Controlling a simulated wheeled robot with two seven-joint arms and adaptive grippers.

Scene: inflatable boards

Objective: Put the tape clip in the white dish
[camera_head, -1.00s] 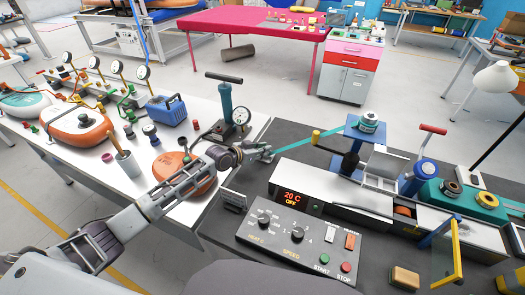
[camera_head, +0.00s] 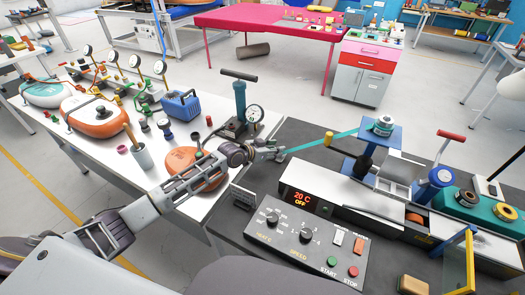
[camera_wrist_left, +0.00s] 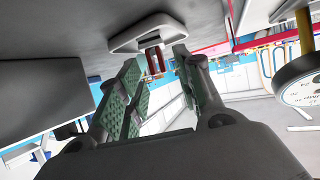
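My left gripper (camera_head: 274,151) reaches in from the left, over the edge of the dark worktable, near the end of a teal strip (camera_head: 300,146). In the left wrist view, which looks upside down, its green-padded fingers (camera_wrist_left: 157,60) stand apart. A small white dish (camera_wrist_left: 122,46) shows just beyond the fingertips against the grey surface. A dark red two-pronged piece (camera_wrist_left: 154,62), apparently the tape clip, shows between the tips, with gaps on both sides. I cannot tell whether it rests in the dish or stands before it. Neither is clear in the head view. My right gripper is out of view.
A pump with a gauge (camera_head: 254,113) stands just beyond the gripper; the gauge also shows in the left wrist view (camera_wrist_left: 303,87). A control panel (camera_head: 290,235) lies nearer, and a roll on a blue stand (camera_head: 382,126) is to the right. An orange board (camera_head: 192,166) lies under my left arm.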

